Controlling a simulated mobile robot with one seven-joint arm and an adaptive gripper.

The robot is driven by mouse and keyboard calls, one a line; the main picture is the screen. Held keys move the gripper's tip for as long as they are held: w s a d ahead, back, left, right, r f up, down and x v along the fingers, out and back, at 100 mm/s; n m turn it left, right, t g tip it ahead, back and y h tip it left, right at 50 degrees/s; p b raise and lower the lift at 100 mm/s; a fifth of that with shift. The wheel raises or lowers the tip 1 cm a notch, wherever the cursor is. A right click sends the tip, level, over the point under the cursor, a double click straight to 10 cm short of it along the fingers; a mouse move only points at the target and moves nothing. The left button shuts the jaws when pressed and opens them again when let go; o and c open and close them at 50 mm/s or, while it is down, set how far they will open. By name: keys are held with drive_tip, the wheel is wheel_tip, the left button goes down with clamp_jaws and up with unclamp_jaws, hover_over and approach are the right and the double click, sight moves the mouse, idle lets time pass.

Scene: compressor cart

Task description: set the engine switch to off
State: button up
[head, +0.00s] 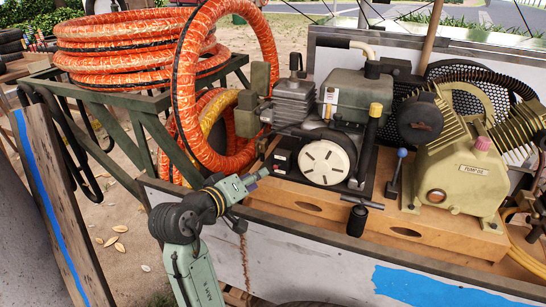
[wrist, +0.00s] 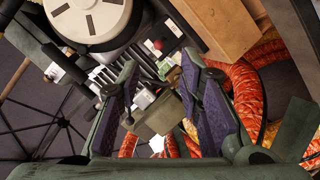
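The engine (head: 322,115) sits on a wooden base on the cart, with a round white recoil cover (head: 327,163). A small dark box (head: 281,160) at its lower left looks like the engine switch. In the wrist view a dark box (wrist: 172,36) with a red knob (wrist: 157,44) and a pale label lies beside the white cover (wrist: 88,18). The switch position is too small to tell. My gripper (head: 262,173) is just in front of and below that box, apart from it as far as I can tell. In the wrist view its fingers (wrist: 160,68) are spread and empty.
Coiled orange hoses (head: 130,45) hang on a green rack at the left, close to my arm. The yellow-green compressor (head: 460,175) is farther right.

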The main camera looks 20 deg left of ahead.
sight(274, 168)
drive_tip(key=p+x, duration=0.2)
drive_tip(key=x, duration=0.7)
drive_tip(key=shift+d+r, duration=0.1)
drive_tip(key=shift+d, duration=0.05)
drive_tip(key=shift+w+f, duration=0.25)
drive_tip(key=shift+w, duration=0.45)
drive_tip(key=shift+c, duration=0.4)
clamp_jaws()
